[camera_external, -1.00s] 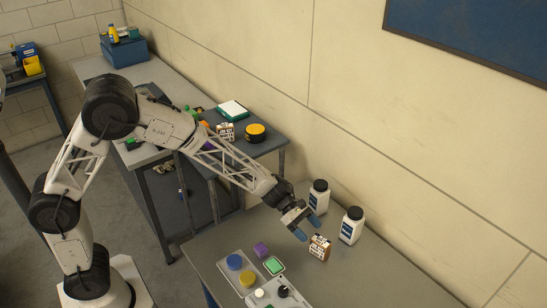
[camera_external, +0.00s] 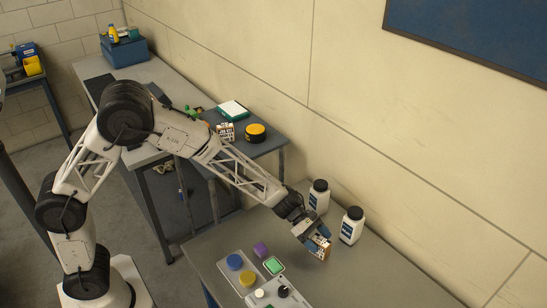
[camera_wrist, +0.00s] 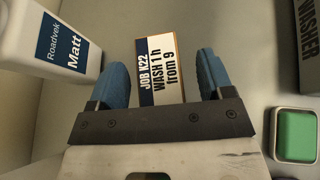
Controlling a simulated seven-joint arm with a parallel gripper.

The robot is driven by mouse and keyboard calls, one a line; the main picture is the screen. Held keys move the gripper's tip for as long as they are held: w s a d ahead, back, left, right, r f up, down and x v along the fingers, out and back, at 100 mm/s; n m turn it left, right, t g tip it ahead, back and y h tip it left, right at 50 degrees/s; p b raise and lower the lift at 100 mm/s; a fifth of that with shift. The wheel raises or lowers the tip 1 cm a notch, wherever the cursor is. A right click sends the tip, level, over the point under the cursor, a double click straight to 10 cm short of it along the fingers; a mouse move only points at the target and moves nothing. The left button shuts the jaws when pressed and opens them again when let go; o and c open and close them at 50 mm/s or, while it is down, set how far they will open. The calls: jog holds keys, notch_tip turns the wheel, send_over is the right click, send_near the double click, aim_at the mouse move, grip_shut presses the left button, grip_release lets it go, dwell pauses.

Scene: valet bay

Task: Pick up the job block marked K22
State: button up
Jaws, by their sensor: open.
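The job block (camera_wrist: 157,68) is a small block with a printed white face reading "JOB K22 WASH 1 h from 9" and brown edges. It stands on the near table and also shows in the external view (camera_external: 322,248), partly covered by my fingers. My gripper (camera_wrist: 162,75) is open, with one blue finger on each side of the block. Gaps show between the block and both fingers in the wrist view. In the external view my gripper (camera_external: 313,238) is down at the block.
Two white bottles with black caps stand behind the block; one (camera_wrist: 52,55) is labelled "Roadvek Matt" and is close to my left finger. A green-topped square item (camera_wrist: 296,135) lies to the right. Table right of the block is clear.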

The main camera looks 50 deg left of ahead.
jog(key=shift+w+d+f, duration=0.1)
jog(key=shift+d+f, duration=0.1)
jog(key=shift+d, duration=0.25)
jog(key=c, duration=1.1)
